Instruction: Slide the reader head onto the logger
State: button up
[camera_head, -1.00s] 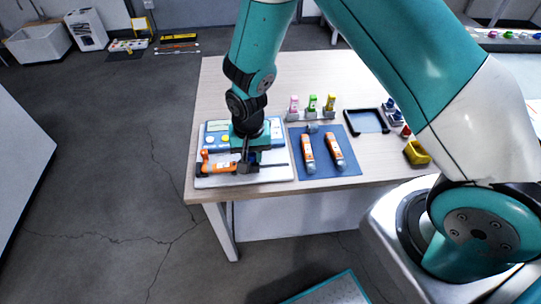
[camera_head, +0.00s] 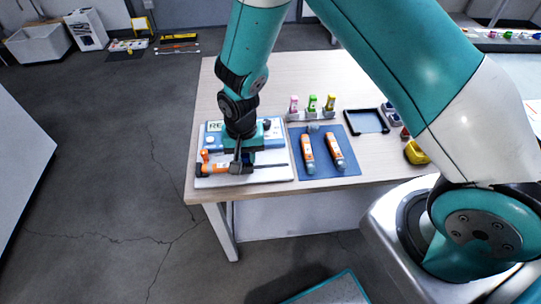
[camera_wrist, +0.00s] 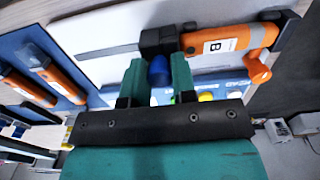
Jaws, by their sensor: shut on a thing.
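The reader head is a dark block (camera_head: 236,167) with a blue knob, which shows between my fingers in the wrist view (camera_wrist: 158,70). My gripper (camera_head: 240,152) points down over it and is shut on it. The logger (camera_head: 216,167) is an orange cylinder with a white label marked B, lying on a white board (camera_head: 275,175). In the wrist view the logger (camera_wrist: 228,41) lies in line with the head, and the head's side meets or overlaps its near end. How far it is on is hard to tell. A thin rail extends from the head's other side.
A blue reader unit (camera_head: 212,133) stands behind the board, partly hidden by my gripper. Two more orange loggers (camera_head: 307,148) (camera_head: 334,148) lie on a blue mat (camera_head: 321,165). Small coloured bottles (camera_head: 313,104), a black tray (camera_head: 366,121) and a yellow item (camera_head: 416,153) stand farther right.

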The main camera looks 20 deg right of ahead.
aim_at(245, 155)
jog(key=o, duration=0.7)
jog(key=shift+c, duration=0.2)
jog(key=shift+r+p, duration=2.8)
jog(key=shift+r, duration=0.7)
jog(key=shift+r, duration=0.3)
notch_tip(245, 155, up, 10)
jog(key=s+n+y, duration=0.1)
jog(key=s+n, duration=0.1)
jog(key=s+d+r+n+y, duration=0.1)
jog(key=s+r+n+y, duration=0.2)
jog(key=s+r+n, duration=0.5)
jog(key=s+r, duration=0.9)
jog(key=s, duration=0.1)
jog(key=shift+s+d+r+n, duration=0.3)
jog(key=shift+d, duration=0.05)
